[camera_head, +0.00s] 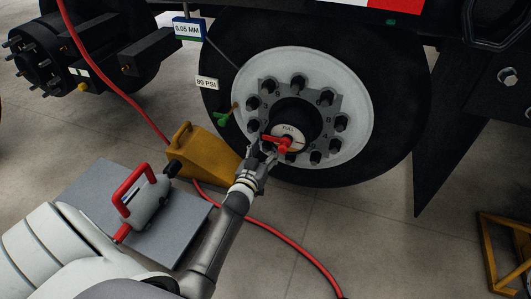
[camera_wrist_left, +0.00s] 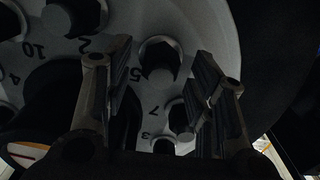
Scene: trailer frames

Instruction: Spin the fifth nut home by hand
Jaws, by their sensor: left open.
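The wheel (camera_head: 355,85) has a pale rim with dark nuts around a black hub, on a plate with stamped numbers. My left gripper (camera_head: 258,162) is at the lower left of the hub, close to the nut ring, and covers part of it. In the left wrist view the two fingers (camera_wrist_left: 162,80) are apart, with a dark nut (camera_wrist_left: 160,58) beside the number 5 showing in the gap between them. The fingers do not visibly close on it. Whether that nut is seated is too dark to tell. My right gripper is not in view.
A red lever (camera_head: 284,145) sits on the hub cap marked FULL, right beside my left gripper. A yellow wheel chock (camera_head: 203,148) stands left of the tyre. A red-handled tool (camera_head: 143,200) rests on a grey plate (camera_head: 90,180). A red hose (camera_head: 262,228) crosses the floor.

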